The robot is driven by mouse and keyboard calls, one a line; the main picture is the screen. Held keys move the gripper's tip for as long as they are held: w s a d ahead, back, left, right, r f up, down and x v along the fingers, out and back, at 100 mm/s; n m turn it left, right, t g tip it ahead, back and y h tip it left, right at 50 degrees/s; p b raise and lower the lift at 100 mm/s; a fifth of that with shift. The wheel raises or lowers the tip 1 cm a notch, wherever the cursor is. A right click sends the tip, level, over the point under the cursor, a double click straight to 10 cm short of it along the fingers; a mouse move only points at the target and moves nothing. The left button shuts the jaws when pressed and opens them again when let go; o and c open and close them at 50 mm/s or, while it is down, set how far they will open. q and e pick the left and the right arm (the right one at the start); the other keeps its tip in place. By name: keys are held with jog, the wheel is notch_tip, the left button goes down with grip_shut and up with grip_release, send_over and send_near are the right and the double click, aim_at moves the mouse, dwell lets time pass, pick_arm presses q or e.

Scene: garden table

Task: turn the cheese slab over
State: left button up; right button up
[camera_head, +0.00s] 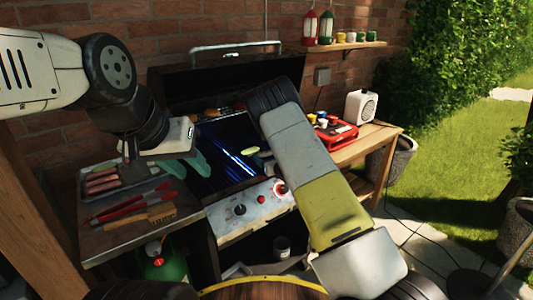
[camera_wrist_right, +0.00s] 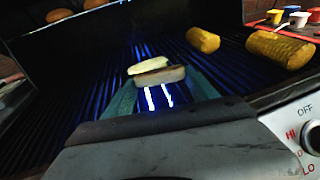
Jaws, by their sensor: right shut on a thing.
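In the right wrist view the cheese slab (camera_wrist_right: 162,75) is a pale beige block above the grill grate, between the teal fingers of my right gripper (camera_wrist_right: 160,88). The gripper is shut on it. A pale yellow-green piece (camera_wrist_right: 147,63) shows just behind it; I cannot tell whether they touch. In the head view my right forearm hides most of that gripper, and a pale piece shows beside the arm over the grill. My left gripper (camera_head: 197,164) is at the grill's left side, teal fingers near the grate; its finger gap is not clear.
Yellow corn pieces (camera_wrist_right: 203,40) lie on the grate (camera_wrist_right: 100,70), with buns at the back. A sausage tray (camera_head: 160,178) and red tongs (camera_head: 120,206) are on the left shelf. The knob panel (camera_head: 245,212) is in front. A red caddy (camera_head: 335,133) stands at right.

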jog(key=shift+f, duration=0.25)
jog(key=shift+f, duration=0.4)
jog(key=o, duration=1.4)
jog(key=shift+f, duration=0.1)
jog(key=shift+s, duration=0.1)
jog(key=v, duration=0.7)
jog(key=shift+s+d, duration=0.15)
jog(key=shift+s, duration=0.1)
